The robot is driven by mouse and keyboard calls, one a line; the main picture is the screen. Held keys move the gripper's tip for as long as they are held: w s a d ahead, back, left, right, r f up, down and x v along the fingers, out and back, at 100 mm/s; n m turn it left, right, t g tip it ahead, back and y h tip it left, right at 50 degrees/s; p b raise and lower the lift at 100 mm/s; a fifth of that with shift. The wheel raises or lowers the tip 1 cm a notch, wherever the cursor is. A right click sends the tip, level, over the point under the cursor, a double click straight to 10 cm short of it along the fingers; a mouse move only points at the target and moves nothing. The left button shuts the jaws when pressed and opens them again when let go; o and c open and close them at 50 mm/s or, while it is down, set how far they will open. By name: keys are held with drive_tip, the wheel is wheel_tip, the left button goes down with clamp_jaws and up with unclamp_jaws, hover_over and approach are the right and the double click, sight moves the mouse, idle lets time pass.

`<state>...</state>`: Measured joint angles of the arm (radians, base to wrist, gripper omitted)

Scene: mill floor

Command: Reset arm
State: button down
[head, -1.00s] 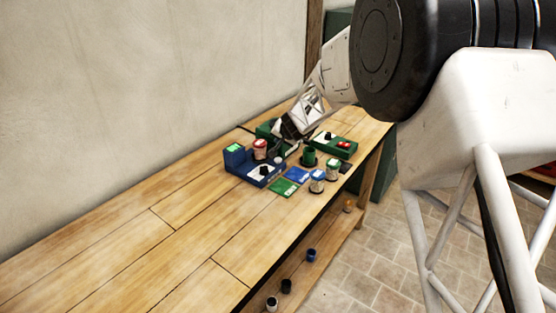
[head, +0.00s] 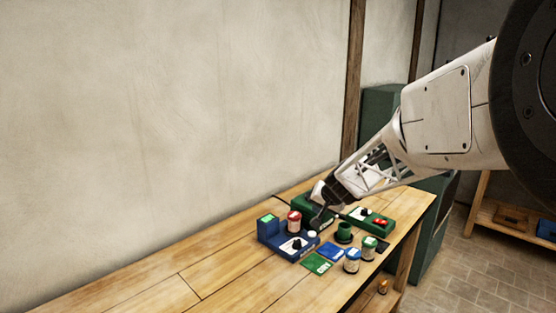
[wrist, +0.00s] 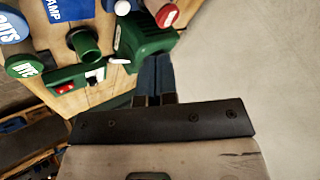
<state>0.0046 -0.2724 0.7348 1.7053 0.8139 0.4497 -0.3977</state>
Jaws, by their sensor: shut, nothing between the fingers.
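My gripper (head: 318,220) is at the lower end of my arm, over the far part of the wooden bench (head: 215,270). It is among the devices, close to a dark green device (head: 303,199). In the wrist view its two dark blue fingers (wrist: 154,72) are together with nothing between them. They point toward the green device (wrist: 148,38), which the wrist view shows just beyond the fingertips. I cannot tell whether they touch it.
Around the gripper stand a blue device (head: 270,234), a red-lidded jar (head: 294,224), a green cup (head: 344,232), a green box with a red switch (head: 388,226), and jars with blue (head: 352,262) and green lids (head: 369,250). Blue (head: 331,252) and green cards (head: 316,263) lie in front. The near-left bench is clear.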

drive_tip(key=s+r+n+g, duration=0.1)
drive_tip(key=s+r, duration=0.3)
drive_tip(key=s, duration=0.7)
drive_tip(key=s+r+n+g, duration=0.1)
drive_tip(key=s+r, duration=0.2)
drive_tip(key=s, duration=0.7)
drive_tip(key=s+d+f+g+h, duration=0.1)
drive_tip(key=s+d+h, duration=0.1)
drive_tip(key=s, duration=1)
drive_tip(key=s+d+g+h, duration=0.1)
drive_tip(key=s+d+h, duration=0.1)
drive_tip(key=s, duration=1)
drive_tip(key=shift+s+d+f+n+g, duration=0.3)
drive_tip(key=shift+d+f+n, duration=0.1)
drive_tip(key=shift+d, duration=0.4)
